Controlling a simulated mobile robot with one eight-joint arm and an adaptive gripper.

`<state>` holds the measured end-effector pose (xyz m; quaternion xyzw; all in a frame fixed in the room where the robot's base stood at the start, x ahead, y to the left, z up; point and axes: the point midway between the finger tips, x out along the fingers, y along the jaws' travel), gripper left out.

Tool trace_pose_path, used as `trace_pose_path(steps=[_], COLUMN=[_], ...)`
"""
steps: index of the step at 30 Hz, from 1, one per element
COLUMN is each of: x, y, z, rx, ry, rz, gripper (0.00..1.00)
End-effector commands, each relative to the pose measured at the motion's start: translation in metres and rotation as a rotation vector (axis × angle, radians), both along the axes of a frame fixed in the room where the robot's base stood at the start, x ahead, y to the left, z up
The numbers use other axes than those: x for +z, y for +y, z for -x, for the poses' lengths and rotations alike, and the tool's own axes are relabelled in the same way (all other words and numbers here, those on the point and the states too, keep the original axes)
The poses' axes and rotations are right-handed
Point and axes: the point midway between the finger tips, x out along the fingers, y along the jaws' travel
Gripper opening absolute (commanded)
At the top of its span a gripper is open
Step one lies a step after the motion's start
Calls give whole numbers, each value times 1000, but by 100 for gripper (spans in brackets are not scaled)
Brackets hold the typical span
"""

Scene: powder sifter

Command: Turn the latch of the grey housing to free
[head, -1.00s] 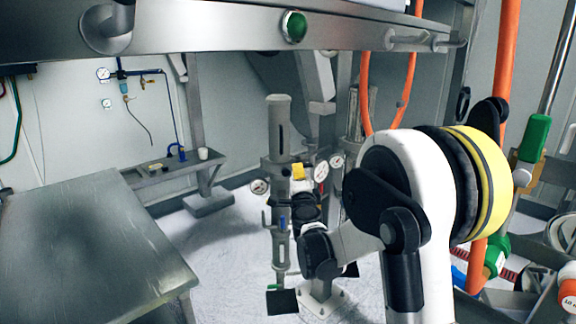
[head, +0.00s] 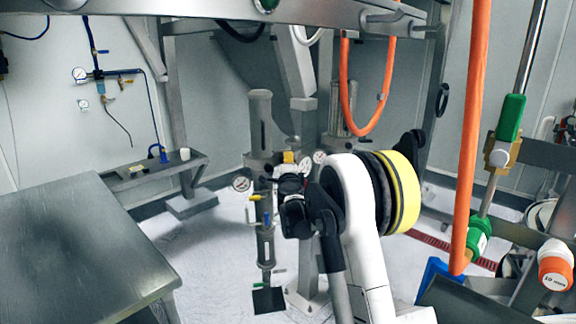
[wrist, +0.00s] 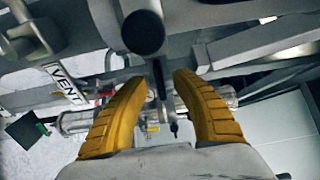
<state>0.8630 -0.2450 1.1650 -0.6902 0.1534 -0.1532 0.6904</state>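My gripper (wrist: 160,78) is open in the wrist view, its two yellow fingers spread apart. A black round knob (wrist: 143,32) shows just beyond the fingertips, with grey metal around it. A narrow dark slotted part (wrist: 159,78) lies in line with the gap, and no contact with either finger shows. I cannot tell for certain which part is the latch. In the head view, a grey upright cylinder assembly (head: 260,120), possibly the grey housing, stands behind my arm's end. A small yellow patch (head: 288,157) there may be a finger; my arm hides much of that area.
A metal table (head: 80,235) fills the left front. Pressure gauges (head: 241,183) stick out beside the cylinder. An orange hose (head: 474,130) and a green-ended valve rod (head: 509,118) stand at right. A VENT label (wrist: 65,84) shows in the wrist view. Floor is clear between table and cylinder.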

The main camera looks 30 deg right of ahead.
Motion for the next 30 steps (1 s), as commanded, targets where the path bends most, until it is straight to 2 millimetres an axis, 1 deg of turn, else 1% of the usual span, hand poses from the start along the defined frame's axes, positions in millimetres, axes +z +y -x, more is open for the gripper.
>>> trace_pose_path(steps=[6,7,8,9,10,22,26,30], x=[0,0,0,0,0,0,0,-1], y=[0,0,0,0,0,0,0,0], z=[0,0,0,0,0,0,0,0], rx=[0,0,0,0,0,0,0,0], ry=[0,0,0,0,0,9,25,50], rz=[0,0,0,0,0,34,91,185], gripper=[32,24,15,3,0,0,0,0])
